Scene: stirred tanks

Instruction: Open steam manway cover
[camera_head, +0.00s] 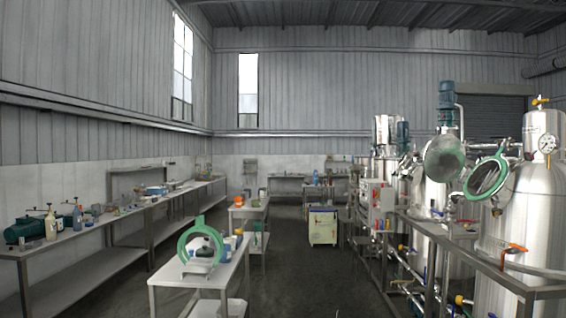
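One is a grey disc-shaped cover (444,157) standing tilted up above the middle tank (432,205). The other is a ring-shaped piece (487,177) with a green rim, tilted at the upper left of the nearest tank (520,225). I cannot tell which one is the steam manway cover, or how either is hinged or latched. Neither of my grippers is in view.
A metal railing (470,253) with pipes and valves runs in front of the tanks. A steel table (218,275) in the middle holds a green ring (200,248). Long benches (90,235) line the left wall. A cream cabinet (323,226) stands behind. The central floor (300,285) is clear.

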